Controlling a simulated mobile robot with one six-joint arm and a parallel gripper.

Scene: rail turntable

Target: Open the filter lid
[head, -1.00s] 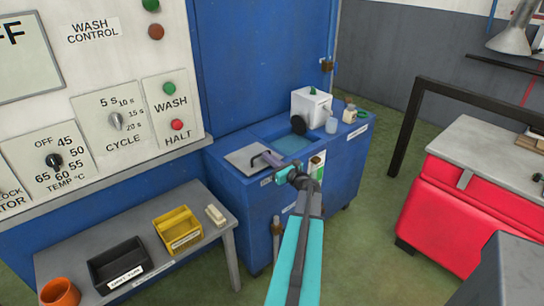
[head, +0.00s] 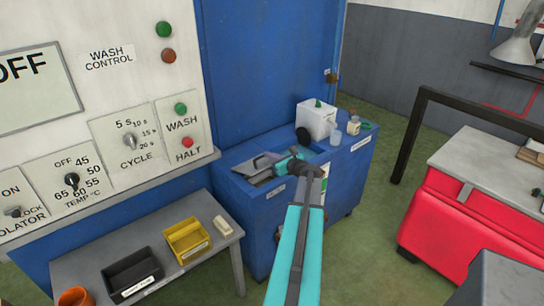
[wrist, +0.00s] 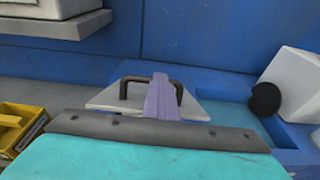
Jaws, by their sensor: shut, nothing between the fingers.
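The filter lid (head: 243,165) is a grey plate with a dark bar handle, on top of the blue cabinet. In the head view it looks tilted, with a dark band below its near edge. The wrist view shows the lid (wrist: 103,99) and its dark handle (wrist: 124,88) straight ahead. My gripper (wrist: 161,80) is shut and empty. Its purple fingers cross the middle of the handle bar; I cannot tell whether they touch it. In the head view my gripper (head: 272,164) is over the lid's right part and hides some of it.
A white canister (head: 317,119) with a black disc (head: 303,136) and small bottles stand at the cabinet's back right. A low bench at left holds a yellow bin (head: 188,240) and a black bin (head: 132,273). A red cabinet (head: 470,215) is at right.

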